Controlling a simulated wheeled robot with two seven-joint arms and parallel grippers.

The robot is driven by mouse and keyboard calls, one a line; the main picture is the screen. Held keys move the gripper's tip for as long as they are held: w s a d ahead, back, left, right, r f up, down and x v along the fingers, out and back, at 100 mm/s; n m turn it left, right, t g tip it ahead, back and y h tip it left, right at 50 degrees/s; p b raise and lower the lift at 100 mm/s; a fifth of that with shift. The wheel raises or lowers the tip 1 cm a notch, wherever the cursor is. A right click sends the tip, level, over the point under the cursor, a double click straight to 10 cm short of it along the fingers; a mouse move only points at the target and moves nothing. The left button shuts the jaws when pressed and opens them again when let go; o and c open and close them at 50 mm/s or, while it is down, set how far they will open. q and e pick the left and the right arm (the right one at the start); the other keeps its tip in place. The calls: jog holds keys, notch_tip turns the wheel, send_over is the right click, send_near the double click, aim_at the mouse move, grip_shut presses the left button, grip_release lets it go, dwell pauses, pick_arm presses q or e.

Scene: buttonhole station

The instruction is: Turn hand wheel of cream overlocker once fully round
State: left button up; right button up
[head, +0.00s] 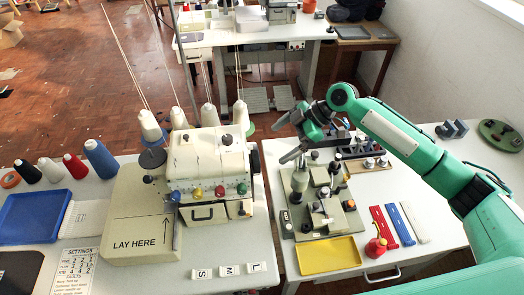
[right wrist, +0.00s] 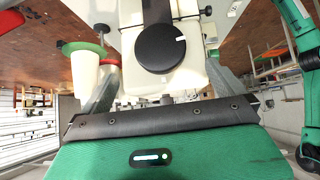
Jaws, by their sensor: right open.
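The cream overlocker (head: 208,158) stands on the left table, with thread cones behind it and coloured dials on its front. Its black hand wheel (head: 255,162) sits on its right side. In the right wrist view the hand wheel (right wrist: 163,50) faces me, round and black, with a white mark toward its upper right. My right gripper (head: 284,138) is open and empty, to the right of the wheel and apart from it, its fingers pointing toward the machine. In the wrist view the fingers lie either side of the wheel, lower in the picture. My left gripper is not in view.
A second machine (head: 318,195) stands on the right table below my right gripper, with a yellow tray (head: 328,255) in front. A gap separates the two tables. White S, M and L blocks (head: 229,270) lie in front of the overlocker. A blue tray (head: 32,217) is at left.

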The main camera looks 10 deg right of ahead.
aim_at(254, 160)
jog(key=p+x, duration=0.2)
jog(key=x, duration=0.6)
jog(key=shift+a+f, duration=0.15)
jog(key=shift+f, duration=0.05)
jog(key=c, duration=0.9)
